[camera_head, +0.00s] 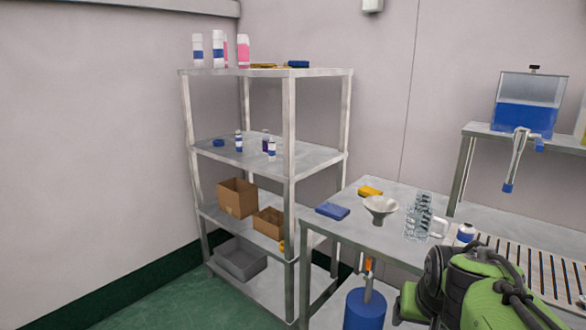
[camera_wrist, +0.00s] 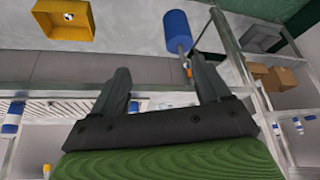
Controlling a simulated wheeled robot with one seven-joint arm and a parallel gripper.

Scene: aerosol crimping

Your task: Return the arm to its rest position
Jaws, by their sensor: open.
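My arm, green and black, reaches in from the bottom right of the head view, in front of the steel table (camera_head: 340,232). In the wrist view my gripper (camera_wrist: 160,78) shows two dark fingers set wide apart with nothing between them. The gripper's fingertips cannot be made out in the head view. Beyond the fingers, the wrist view shows a blue cylinder (camera_wrist: 177,31) and a yellow bin (camera_wrist: 65,18).
A shelf rack (camera_head: 290,130) stands left. A blue-filled tank (camera_head: 527,104) stands at right. Green floor (camera_head: 185,305) is free at lower left.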

